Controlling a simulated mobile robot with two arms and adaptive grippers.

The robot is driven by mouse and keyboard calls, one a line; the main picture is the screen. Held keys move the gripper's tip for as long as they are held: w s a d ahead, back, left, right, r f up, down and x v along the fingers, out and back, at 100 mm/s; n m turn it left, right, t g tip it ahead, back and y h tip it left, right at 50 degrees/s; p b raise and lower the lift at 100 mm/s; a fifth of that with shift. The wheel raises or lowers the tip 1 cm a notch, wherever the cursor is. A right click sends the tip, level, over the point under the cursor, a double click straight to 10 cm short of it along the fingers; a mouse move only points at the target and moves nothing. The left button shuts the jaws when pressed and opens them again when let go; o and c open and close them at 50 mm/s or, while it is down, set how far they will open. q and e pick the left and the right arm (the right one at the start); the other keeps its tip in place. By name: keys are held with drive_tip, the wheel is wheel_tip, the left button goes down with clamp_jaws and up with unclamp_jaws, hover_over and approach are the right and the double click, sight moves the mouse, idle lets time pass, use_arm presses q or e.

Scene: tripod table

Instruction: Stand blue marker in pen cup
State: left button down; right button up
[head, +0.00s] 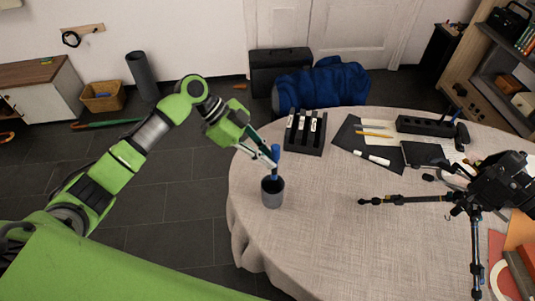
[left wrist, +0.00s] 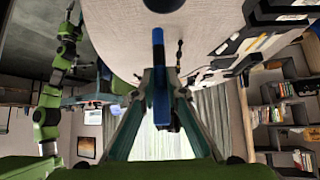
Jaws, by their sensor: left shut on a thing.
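The blue marker (head: 275,153) is upright in my left gripper (head: 270,158), which is shut on it. The dark grey pen cup (head: 272,194) stands near the left edge of the round table. In the head view the marker's lower end overlaps the cup's mouth. In the left wrist view the marker (left wrist: 160,90) lies between the fingers, and a strip of tablecloth shows between its end and the cup (left wrist: 163,4), so it looks apart from the cup. My right gripper cannot be made out.
The pale cloth-covered table (head: 310,220) is clear around the cup. A black rack (head: 305,133) with white-labelled markers stands behind it. A white marker (head: 372,158) lies on a dark sheet. A blue-draped chair (head: 325,85) is behind.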

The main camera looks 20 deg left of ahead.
use_arm(q)
drive_tip(key=shift+f+b, duration=3.6)
drive_tip(key=shift+f, duration=1.55)
drive_tip(key=c, duration=2)
unclamp_jaws()
drive_tip(key=shift+r, duration=0.1)
drive_tip(key=v, duration=1.2)
